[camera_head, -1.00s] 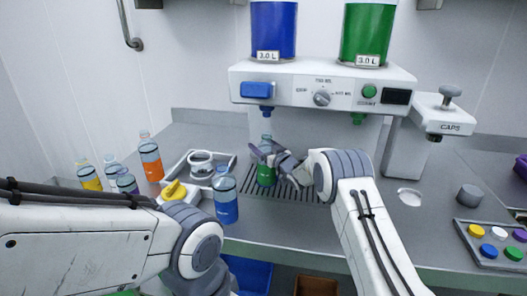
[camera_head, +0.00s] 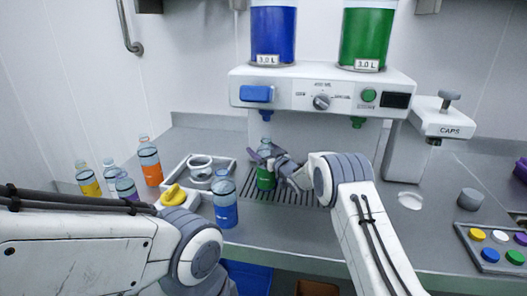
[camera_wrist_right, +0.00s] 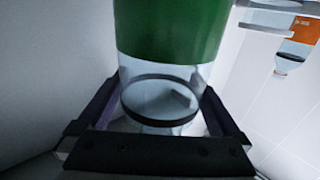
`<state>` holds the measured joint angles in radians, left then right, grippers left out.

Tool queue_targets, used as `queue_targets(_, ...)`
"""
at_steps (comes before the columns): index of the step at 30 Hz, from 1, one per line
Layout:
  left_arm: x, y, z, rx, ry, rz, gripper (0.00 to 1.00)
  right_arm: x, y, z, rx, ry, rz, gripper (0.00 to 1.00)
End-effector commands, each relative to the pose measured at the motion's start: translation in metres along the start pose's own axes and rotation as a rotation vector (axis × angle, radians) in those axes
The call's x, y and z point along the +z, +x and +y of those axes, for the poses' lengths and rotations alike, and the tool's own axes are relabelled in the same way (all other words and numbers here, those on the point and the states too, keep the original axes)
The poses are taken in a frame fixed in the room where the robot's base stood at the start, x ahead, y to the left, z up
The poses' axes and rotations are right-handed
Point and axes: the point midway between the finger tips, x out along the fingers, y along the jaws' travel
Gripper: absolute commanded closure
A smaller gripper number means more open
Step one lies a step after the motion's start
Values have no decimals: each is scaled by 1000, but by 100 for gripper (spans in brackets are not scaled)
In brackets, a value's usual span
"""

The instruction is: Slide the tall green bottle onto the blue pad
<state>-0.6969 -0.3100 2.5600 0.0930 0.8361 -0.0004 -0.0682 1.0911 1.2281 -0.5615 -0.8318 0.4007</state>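The tall green bottle (camera_head: 266,177) stands upright on the slotted drain grate under the dispenser, with clear walls above green liquid. My right gripper (camera_head: 265,160) reaches it from the right, with one finger showing at its left. In the right wrist view the fingers (camera_wrist_right: 164,95) lie along both sides of the bottle (camera_wrist_right: 168,35) and their tips meet its sides, so it looks shut on it. My left gripper is out of view; only my left arm shows at lower left. I see no flat blue pad on the counter; part of the counter is hidden by my arms.
A blue bottle (camera_head: 225,206) stands in front of a grey tray (camera_head: 232,170) with white rings. Orange (camera_head: 149,162), yellow (camera_head: 88,180) and purple bottles stand at left. The dispenser (camera_head: 320,94) overhangs the grate (camera_head: 306,194). A cap tray (camera_head: 466,240) lies at right.

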Motion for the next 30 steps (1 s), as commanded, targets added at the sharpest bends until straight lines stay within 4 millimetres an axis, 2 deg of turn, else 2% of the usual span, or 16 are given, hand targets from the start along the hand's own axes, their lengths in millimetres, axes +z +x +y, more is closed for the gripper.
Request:
queue_targets(4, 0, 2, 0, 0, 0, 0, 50, 0, -6, 1, 1, 1, 0, 0)
queue_targets(8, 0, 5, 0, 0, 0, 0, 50, 1, -21, 1, 2, 1, -1, 0)
queue_targets(21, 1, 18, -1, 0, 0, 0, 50, 1, -91, 1, 1, -1, -1, 0)
queue_targets(30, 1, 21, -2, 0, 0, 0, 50, 0, -113, 1, 1, 0, 0, 0)
